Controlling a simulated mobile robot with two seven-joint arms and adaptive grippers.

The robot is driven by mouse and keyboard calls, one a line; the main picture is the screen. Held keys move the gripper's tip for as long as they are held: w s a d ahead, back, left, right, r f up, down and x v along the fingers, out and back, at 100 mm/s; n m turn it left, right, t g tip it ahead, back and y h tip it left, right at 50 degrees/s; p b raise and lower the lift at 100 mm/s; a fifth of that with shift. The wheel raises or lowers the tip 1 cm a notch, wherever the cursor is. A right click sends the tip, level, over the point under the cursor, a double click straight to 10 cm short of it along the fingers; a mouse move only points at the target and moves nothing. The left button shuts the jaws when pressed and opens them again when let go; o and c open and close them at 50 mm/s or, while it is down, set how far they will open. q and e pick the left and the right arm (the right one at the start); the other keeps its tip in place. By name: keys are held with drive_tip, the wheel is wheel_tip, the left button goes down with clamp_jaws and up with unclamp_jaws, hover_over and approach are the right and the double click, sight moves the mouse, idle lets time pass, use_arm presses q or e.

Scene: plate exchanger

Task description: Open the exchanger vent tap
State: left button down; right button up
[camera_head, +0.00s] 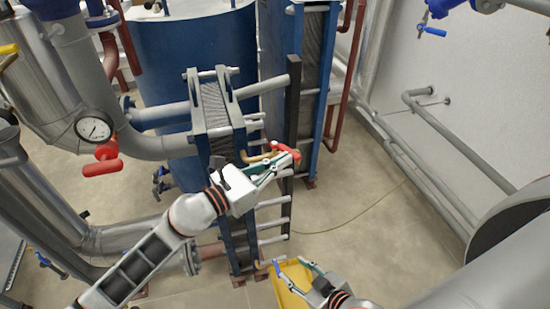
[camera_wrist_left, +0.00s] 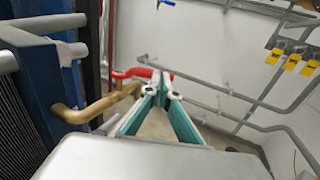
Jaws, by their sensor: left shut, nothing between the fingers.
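The exchanger vent tap has a red lever handle (camera_head: 284,149) on a bent brass pipe (camera_head: 258,157), which comes out of the blue-framed plate exchanger (camera_head: 217,115). In the left wrist view the red handle (camera_wrist_left: 136,73) lies just beyond the fingertips and the brass pipe (camera_wrist_left: 98,106) is to their left. My left gripper (camera_head: 287,157) is shut and empty, its tips close beside the handle; I cannot tell whether they touch. The tips (camera_wrist_left: 162,80) hide part of the handle. My right gripper (camera_head: 296,267) is open and empty, low in the head view.
A lower brass tap with a blue handle (camera_head: 278,268) is beside my right gripper, above a yellow bin (camera_head: 289,298). A dark upright bar (camera_head: 291,110) stands behind the vent tap. Grey wall pipes (camera_head: 437,125) run at right. The floor between is mostly clear.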

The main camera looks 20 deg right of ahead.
sight(296, 154)
use_arm(q)
drive_tip(key=d, duration=0.4)
drive_tip(key=shift+w+d+b, duration=1.2)
drive_tip(key=shift+d, duration=0.25)
drive_tip(key=shift+w+d, duration=0.1)
